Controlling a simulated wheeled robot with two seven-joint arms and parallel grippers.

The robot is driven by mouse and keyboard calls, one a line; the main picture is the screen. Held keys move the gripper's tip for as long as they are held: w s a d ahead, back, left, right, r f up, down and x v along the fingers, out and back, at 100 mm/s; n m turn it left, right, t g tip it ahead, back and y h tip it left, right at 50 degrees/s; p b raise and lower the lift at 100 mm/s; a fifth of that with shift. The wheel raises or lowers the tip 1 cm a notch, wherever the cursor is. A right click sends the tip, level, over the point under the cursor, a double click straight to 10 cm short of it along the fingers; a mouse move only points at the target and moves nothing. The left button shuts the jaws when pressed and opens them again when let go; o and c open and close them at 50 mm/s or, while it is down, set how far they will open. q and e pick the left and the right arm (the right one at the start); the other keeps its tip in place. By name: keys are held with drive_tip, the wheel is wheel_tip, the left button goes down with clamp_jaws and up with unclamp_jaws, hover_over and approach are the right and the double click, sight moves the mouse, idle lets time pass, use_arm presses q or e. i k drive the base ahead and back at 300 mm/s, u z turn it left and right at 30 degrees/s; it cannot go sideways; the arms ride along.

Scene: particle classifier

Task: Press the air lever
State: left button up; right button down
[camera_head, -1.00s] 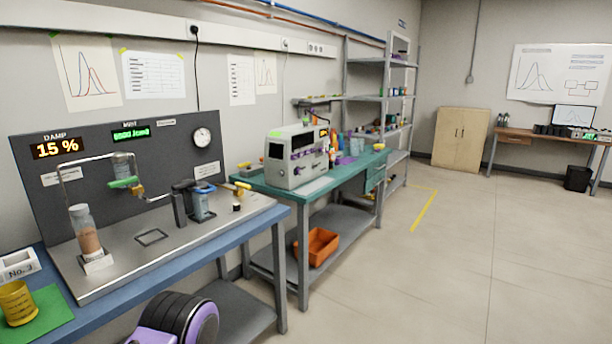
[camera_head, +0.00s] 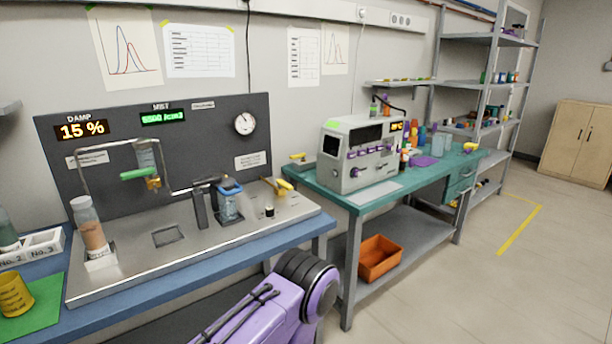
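On the metal test rig is a yellow-ended lever (camera_head: 283,187) at the right end of the plate. A green-handled lever (camera_head: 137,174) sits on the bent pipe at the left, above the plate. No readable label tells which one is the air lever. A small dark knob (camera_head: 269,211) stands beside the yellow lever. A purple and black link of one of my arms rises at the bottom centre, in front of the blue bench. Neither gripper is in view, and nothing of mine touches the levers.
The rig's metal plate (camera_head: 130,268) also carries a tall vial (camera_head: 90,228) and a blue-capped jar (camera_head: 229,204). A gauge (camera_head: 244,123) and lit displays are on the back panel. A green bench (camera_head: 420,186) with a grey instrument (camera_head: 359,153) stands right. Floor is clear at right.

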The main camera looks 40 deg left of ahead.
sight(281, 184)
drive_tip(key=u, duration=0.3)
drive_tip(key=i, duration=0.75)
drive_tip(key=u, duration=1.4)
drive_tip(key=i, duration=0.65)
drive_tip(key=u, duration=0.7)
